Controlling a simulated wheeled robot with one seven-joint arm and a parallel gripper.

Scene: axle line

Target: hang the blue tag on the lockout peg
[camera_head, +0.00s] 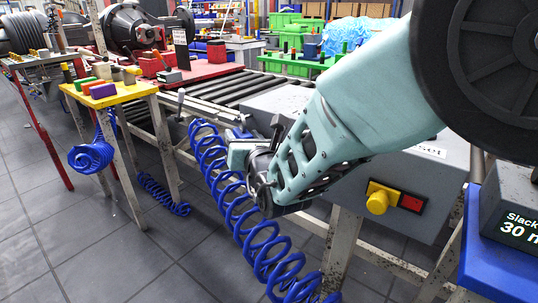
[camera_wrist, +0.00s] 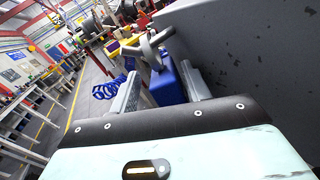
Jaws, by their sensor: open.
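My gripper (camera_head: 252,140) is low in front of the grey box at the conveyor's side. In the wrist view its two fingers (camera_wrist: 162,72) stand apart, with a blue block (camera_wrist: 168,87), which looks like the blue tag, between them. Gaps show beside the block, more clearly on the right. A grey metal piece with a ring-like top (camera_wrist: 149,46) stands just beyond the block. I cannot tell whether it is the lockout peg or whether the tag hangs on it. In the head view the tag is mostly hidden by my gripper.
A coiled blue hose (camera_head: 235,215) hangs beside and below my gripper. A small yellow table (camera_head: 105,97) with coloured blocks stands left. The roller conveyor (camera_head: 215,93) runs behind.

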